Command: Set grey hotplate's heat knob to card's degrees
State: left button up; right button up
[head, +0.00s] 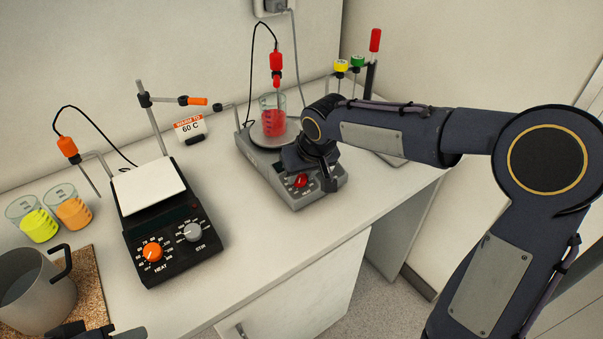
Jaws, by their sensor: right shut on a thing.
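The grey hotplate (268,172) stands at the back middle of the bench, with a beaker of red liquid (272,118) on its plate. Its red heat knob (300,181) is on the sloped front panel. My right gripper (303,170) points down over this panel and is shut on the red heat knob; its fingertips are mostly hidden. The knob's pointer and scale are too small to read. The card (189,126) against the back wall reads "WARM TO 60 C". Part of my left gripper (85,332) shows at the bottom left edge; its jaws are not clear.
A black hotplate (172,262) with an orange heat knob and grey stir knob stands at left. Beakers of yellow (38,225) and orange (74,212) liquid and a grey pot (35,295) are further left. Bare bench lies between the hotplates.

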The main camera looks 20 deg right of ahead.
jog(key=m+b, duration=0.2)
jog(key=m, duration=0.1)
jog(key=m+b, duration=0.1)
jog(key=m, duration=0.3)
jog(key=shift+m+h, duration=0.3)
jog(key=shift+m, duration=0.1)
jog(key=m, duration=0.4)
jog(key=shift+m+b, duration=0.3)
jog(key=shift+b, duration=0.1)
jog(key=m, duration=0.5)
jog(key=shift+g+h, duration=0.3)
jog(key=shift+g, duration=0.1)
jog(key=o, duration=1)
jog(key=shift+c, duration=0.2)
jog(key=v, duration=0.8)
jog(key=shift+p, duration=0.35)
